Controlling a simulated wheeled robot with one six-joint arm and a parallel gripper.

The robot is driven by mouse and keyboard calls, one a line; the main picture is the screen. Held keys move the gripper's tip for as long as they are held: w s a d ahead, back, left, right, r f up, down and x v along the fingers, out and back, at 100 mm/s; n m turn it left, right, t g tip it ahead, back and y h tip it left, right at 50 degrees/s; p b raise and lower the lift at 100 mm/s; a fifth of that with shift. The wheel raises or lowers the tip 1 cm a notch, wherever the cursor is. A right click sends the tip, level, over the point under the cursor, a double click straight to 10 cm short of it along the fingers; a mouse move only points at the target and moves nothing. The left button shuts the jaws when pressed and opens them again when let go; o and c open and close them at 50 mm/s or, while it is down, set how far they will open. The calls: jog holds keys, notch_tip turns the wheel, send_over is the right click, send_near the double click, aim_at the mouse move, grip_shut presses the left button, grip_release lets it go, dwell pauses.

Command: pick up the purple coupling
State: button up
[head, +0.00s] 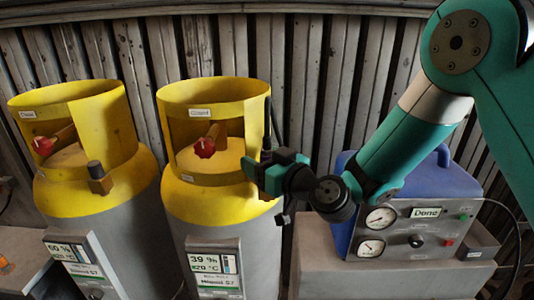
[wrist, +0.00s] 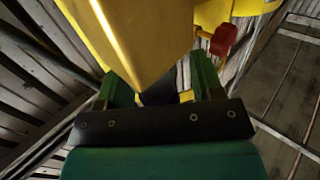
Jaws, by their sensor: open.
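A dark, purplish piece (wrist: 160,97) shows low between my fingers in the wrist view, mostly hidden behind the yellow collar; I take it for the purple coupling, but its outline is unclear. In the head view a small dark purplish spot (head: 265,156) shows beside my fingers, at the right side of the middle cylinder's collar. My gripper (head: 262,172) is at that side of the collar, with its green fingers apart. In the wrist view my gripper (wrist: 158,70) has a finger on each side of the yellow collar edge. I cannot tell whether either finger touches anything.
Two grey cylinders with yellow collars (head: 215,90) (head: 70,100) stand at the left, with red valve knobs (head: 204,148) (head: 43,146). A blue machine with gauges (head: 410,228) sits on a grey block at the right. A corrugated wall is close behind.

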jog(key=c, duration=1.1)
notch_tip(320, 180, up, 20)
jog(key=shift+b, duration=0.4)
